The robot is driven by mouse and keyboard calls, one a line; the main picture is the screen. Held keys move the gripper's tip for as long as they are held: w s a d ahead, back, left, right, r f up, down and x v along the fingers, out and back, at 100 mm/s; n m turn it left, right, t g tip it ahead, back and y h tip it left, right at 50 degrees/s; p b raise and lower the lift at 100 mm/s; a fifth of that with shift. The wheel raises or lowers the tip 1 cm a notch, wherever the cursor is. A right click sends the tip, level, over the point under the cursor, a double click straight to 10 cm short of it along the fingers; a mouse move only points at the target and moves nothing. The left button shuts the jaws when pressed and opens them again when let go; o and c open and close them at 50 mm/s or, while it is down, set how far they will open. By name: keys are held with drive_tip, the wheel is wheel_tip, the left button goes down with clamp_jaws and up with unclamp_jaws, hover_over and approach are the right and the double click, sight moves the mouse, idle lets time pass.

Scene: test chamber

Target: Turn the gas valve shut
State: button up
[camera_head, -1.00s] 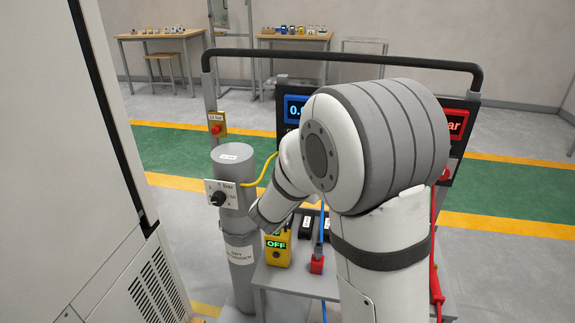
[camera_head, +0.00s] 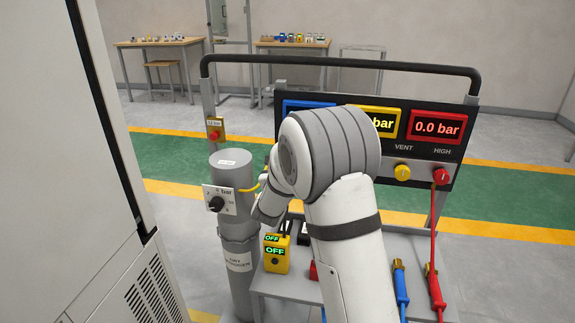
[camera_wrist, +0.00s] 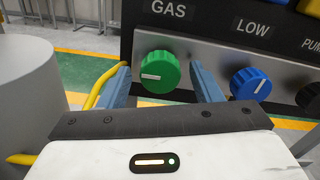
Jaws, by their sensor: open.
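The gas valve is a green knob (camera_wrist: 157,72) under the GAS label on the panel in the wrist view. Its white mark lies nearly horizontal, towards the left. My gripper (camera_wrist: 159,68) is open, with one blue-grey finger to the left of the knob and the other to its right. The knob shows between the fingers; I cannot tell whether either finger touches it. In the head view my arm hides the gripper and the green knob.
A blue LOW knob (camera_wrist: 250,83) sits close to the right finger. A yellow hose (camera_wrist: 101,86) runs by the left finger. A grey cylinder (camera_head: 231,176) stands left of my arm. A yellow box (camera_head: 277,255) reading OFF and blue and red probes (camera_head: 401,283) are on the bench.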

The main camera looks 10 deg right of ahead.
drive_tip(key=c, duration=1)
drive_tip(key=shift+f+b, duration=0.1)
drive_tip(key=shift+b, duration=0.35)
drive_tip(key=m+b, duration=1.8)
drive_tip(key=b, duration=1.1)
drive_tip(key=shift+b, duration=0.4)
